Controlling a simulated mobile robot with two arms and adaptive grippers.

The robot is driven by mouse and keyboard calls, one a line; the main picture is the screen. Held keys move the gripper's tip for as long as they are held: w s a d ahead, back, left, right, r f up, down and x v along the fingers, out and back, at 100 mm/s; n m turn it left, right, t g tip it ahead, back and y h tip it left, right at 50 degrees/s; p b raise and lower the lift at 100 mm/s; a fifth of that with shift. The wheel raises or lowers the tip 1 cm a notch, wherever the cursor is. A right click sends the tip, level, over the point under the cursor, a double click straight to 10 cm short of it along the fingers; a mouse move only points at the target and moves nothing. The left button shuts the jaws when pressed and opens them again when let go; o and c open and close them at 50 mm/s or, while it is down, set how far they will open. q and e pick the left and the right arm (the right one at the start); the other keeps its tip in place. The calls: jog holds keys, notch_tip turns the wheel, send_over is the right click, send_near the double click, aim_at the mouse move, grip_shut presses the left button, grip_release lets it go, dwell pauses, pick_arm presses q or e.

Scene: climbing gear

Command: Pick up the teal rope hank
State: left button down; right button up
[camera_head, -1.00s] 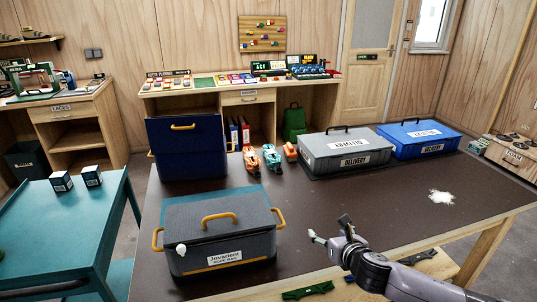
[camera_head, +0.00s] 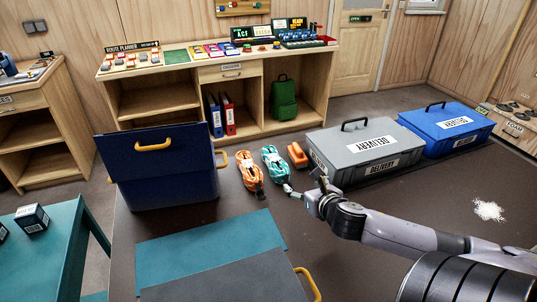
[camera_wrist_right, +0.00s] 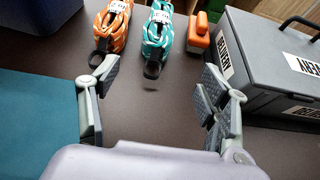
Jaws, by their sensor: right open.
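The teal rope hank (camera_head: 274,166) lies on the dark table between an orange rope hank (camera_head: 249,172) and a small orange block (camera_head: 297,155). It has a white label and a black loop at its near end. It also shows in the right wrist view (camera_wrist_right: 158,35), ahead of the fingers. My right gripper (camera_head: 303,192) is open and empty, just on the near side of the teal hank. In the right wrist view its two fingers (camera_wrist_right: 157,84) are spread wide, with bare table between them. My left gripper is not in view.
A grey delivery box (camera_head: 350,172) stands close on the right, with a blue box (camera_head: 452,145) beyond. A dark blue bin (camera_head: 160,185) stands to the left. A teal-and-grey box (camera_head: 215,250) stands in front. White powder (camera_head: 488,210) lies at right.

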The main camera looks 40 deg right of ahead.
jog(key=x, duration=0.4)
send_near(281, 169)
jog(key=x, duration=0.4)
jog(key=shift+w+d+r, duration=0.1)
jog(key=shift+w+d, duration=0.05)
jog(key=shift+d, duration=0.05)
jog(key=shift+f+x, duration=0.15)
jog(key=shift+x, duration=1.25)
jog(key=shift+f+x, duration=0.2)
jog(key=shift+x, duration=1.2)
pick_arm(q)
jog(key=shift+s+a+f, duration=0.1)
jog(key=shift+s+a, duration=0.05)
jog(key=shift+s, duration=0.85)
pick_arm(e)
jog(key=shift+a, duration=0.2)
jog(key=c, duration=1.1)
jog(key=shift+r, duration=0.1)
jog(key=shift+c, duration=0.4)
jog(key=shift+r, duration=0.1)
